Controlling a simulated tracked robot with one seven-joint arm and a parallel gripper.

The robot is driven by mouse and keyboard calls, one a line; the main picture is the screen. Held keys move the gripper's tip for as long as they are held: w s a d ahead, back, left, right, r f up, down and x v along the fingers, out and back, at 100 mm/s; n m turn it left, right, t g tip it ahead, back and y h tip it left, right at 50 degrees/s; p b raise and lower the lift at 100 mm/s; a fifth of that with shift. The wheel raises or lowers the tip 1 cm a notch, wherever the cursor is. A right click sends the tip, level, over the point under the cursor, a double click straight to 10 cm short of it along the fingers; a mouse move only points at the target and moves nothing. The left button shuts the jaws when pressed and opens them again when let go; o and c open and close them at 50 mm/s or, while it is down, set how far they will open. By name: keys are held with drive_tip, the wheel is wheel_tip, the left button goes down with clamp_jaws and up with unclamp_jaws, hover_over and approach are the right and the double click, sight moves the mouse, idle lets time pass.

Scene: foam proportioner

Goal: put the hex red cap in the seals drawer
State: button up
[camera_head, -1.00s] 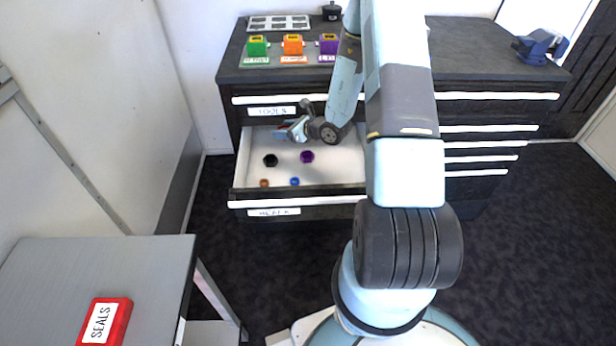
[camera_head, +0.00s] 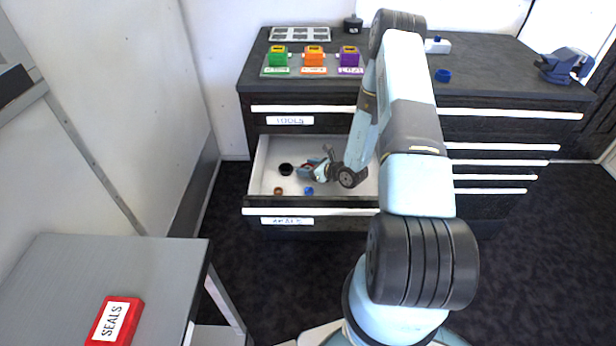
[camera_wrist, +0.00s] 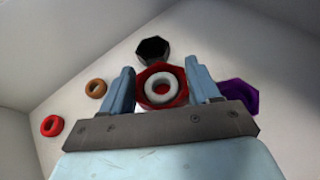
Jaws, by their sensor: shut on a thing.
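The hex red cap (camera_wrist: 148,74) is between the two fingers of my gripper (camera_wrist: 160,70) in the wrist view, with a pale ring at its middle. My gripper is shut on it. In the head view my gripper (camera_head: 314,169) is low inside the open drawer (camera_head: 262,165), and the cap is hard to make out there. The drawer's front label (camera_head: 287,221) is blurred and seems to read SEALS. Whether the cap touches the drawer floor cannot be told.
Around the cap lie a black hex piece (camera_wrist: 153,50), an orange ring (camera_wrist: 96,88), a red ring (camera_wrist: 52,126) and a purple hex piece (camera_wrist: 240,95). A blue ring (camera_head: 309,190) shows in the head view. A red SEALS box (camera_head: 115,321) sits on the side table.

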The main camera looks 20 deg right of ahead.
sight(308, 181)
drive_tip(key=shift+f, duration=2.1)
drive_tip(key=o, duration=1.1)
drive_tip(key=shift+f, duration=0.1)
